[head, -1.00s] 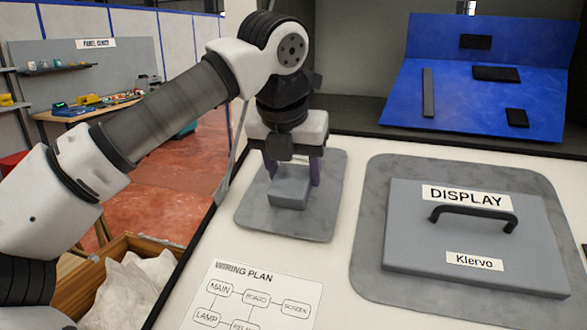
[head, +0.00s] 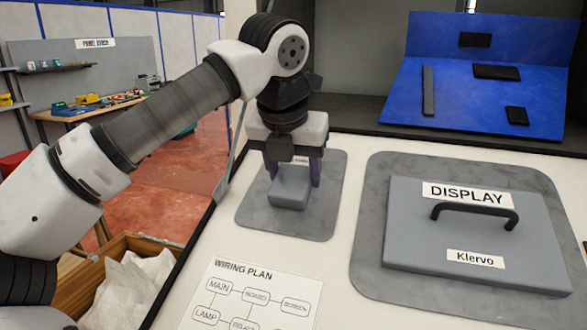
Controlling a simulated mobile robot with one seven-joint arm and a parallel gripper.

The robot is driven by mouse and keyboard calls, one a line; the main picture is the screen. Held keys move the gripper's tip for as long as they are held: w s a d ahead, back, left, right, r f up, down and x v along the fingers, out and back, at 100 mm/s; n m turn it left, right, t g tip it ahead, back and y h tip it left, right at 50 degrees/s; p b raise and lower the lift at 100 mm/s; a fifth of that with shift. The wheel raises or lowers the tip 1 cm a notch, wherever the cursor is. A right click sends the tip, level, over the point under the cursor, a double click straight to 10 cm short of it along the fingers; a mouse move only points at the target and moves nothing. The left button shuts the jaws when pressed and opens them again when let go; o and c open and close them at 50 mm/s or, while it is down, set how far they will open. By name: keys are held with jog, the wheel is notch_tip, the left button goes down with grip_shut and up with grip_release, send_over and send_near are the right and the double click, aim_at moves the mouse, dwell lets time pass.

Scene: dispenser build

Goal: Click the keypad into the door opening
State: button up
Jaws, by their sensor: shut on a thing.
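My gripper (head: 293,172) points down at the middle of the head view. Its dark fingers are shut on a small grey block (head: 290,193). The block is low over a grey mat (head: 257,220); I cannot tell whether it touches the mat. No keys show on it, so I cannot tell whether it is the keypad. A grey panel (head: 400,235) marked DISPLAY and Klervo lies flat to the right, with a black handle (head: 475,210). No door opening can be made out in this view.
The panel lies on a larger grey mat (head: 368,270). A blue tray (head: 460,105) with several dark shapes stands at the back right. A wiring plan sheet (head: 250,295) lies at the front. A wooden crate (head: 120,245) with pale contents is below left.

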jog(key=o, duration=1.6)
jog(key=shift+r, duration=0.2)
jog(key=shift+p+v, duration=1.7)
jog(key=shift+v, duration=1.2)
jog(key=shift+f, duration=0.15)
